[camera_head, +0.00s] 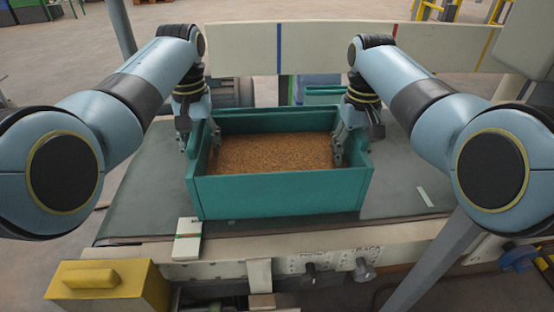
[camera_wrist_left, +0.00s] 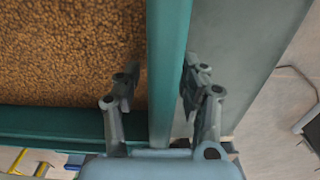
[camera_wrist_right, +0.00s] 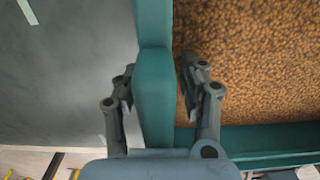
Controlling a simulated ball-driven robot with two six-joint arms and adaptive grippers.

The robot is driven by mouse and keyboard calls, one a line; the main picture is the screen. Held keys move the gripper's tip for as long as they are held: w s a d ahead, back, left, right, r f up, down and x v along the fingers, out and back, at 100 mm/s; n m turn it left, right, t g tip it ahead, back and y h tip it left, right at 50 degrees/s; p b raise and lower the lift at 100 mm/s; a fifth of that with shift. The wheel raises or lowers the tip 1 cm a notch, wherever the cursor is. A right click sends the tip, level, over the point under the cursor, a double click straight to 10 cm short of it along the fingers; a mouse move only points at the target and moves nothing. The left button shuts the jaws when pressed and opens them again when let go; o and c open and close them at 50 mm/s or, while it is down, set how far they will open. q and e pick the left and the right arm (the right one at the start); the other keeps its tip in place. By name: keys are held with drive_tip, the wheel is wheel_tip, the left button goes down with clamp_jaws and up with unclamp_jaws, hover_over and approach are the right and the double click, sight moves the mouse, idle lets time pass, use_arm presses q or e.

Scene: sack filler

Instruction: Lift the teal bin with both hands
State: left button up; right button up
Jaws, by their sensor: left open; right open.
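The teal bin (camera_head: 283,196) sits on the grey work surface and holds brown grain (camera_head: 275,153). My left gripper (camera_head: 198,147) is open at the bin's left wall, and in the left wrist view its fingers (camera_wrist_left: 157,85) stand on either side of the teal wall (camera_wrist_left: 168,65). My right gripper (camera_head: 354,155) is open at the bin's right wall, and in the right wrist view its fingers (camera_wrist_right: 153,85) straddle the teal wall (camera_wrist_right: 154,100). Neither gripper appears closed on the wall. The bin's underside is hidden.
The grey work surface (camera_head: 405,185) is clear to the right of the bin. A pale board (camera_head: 330,47) with coloured stripes stands behind. A yellow box (camera_head: 108,285) is at the front left. A cream block (camera_head: 187,238) lies near the bin's front left corner.

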use_arm(q)
clamp_jaws()
use_arm(e)
clamp_jaws()
